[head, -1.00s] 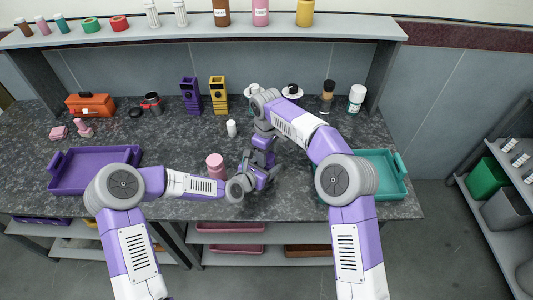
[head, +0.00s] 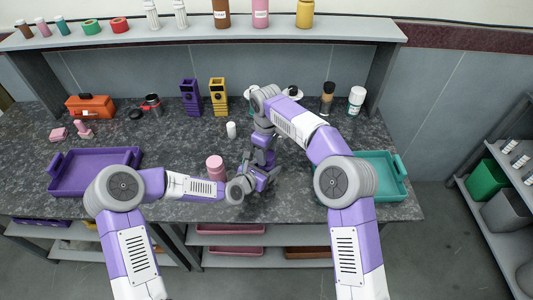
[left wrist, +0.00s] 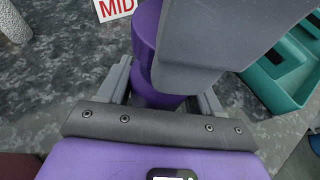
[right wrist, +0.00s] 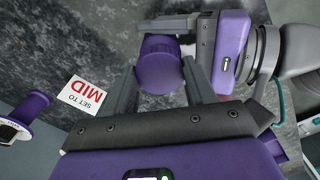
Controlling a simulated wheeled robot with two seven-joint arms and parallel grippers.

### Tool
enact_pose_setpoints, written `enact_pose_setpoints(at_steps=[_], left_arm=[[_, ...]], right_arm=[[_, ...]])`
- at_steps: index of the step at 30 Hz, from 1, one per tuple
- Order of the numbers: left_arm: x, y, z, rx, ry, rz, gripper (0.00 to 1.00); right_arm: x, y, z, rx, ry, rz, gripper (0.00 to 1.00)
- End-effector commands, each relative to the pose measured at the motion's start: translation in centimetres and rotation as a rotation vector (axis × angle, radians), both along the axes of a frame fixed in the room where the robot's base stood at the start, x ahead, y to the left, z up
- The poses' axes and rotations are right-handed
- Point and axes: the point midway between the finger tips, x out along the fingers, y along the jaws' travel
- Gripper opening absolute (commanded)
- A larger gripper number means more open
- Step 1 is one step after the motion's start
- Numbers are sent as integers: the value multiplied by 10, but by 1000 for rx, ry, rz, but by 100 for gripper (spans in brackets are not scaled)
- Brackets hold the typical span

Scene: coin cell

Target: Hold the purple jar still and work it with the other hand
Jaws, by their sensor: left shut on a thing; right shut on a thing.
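The purple jar (left wrist: 147,40) stands between my two grippers in the left wrist view. In the right wrist view I look down on its round purple lid (right wrist: 160,66). My left gripper (left wrist: 163,90) is shut on the jar's lower part, one finger on each side. My right gripper (right wrist: 160,82) is shut on the upper part, at the lid. The right gripper's grey body covers part of the jar in the left wrist view. In the head view my left gripper (head: 259,180) and right gripper (head: 263,158) meet over the counter and largely hide the jar.
A "SET TO MID" card (right wrist: 87,95) lies beside the jar. A pink jar (head: 215,167) stands close to my left wrist, and a small white bottle (head: 231,129) stands behind. A purple tray (head: 62,185) is at left, a teal tray (head: 397,180) at right. Purple and yellow towers (head: 218,96) stand behind.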

Motion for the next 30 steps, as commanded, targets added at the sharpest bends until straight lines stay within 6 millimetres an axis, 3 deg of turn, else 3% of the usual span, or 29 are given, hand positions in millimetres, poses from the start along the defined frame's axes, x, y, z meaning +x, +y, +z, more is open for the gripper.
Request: enact_pose_setpoints(at_steps=[13,22,30], left_arm=[[0,0,0,-1,-1,0,0],[0,0,0,-1,-1,0,0],[0,0,1,-1,-1,0,0]], right_arm=[[0,0,5,2,-1,0,18],[0,0,39,2,-2,-1,18],[0,0,44,1,-1,1,18]])
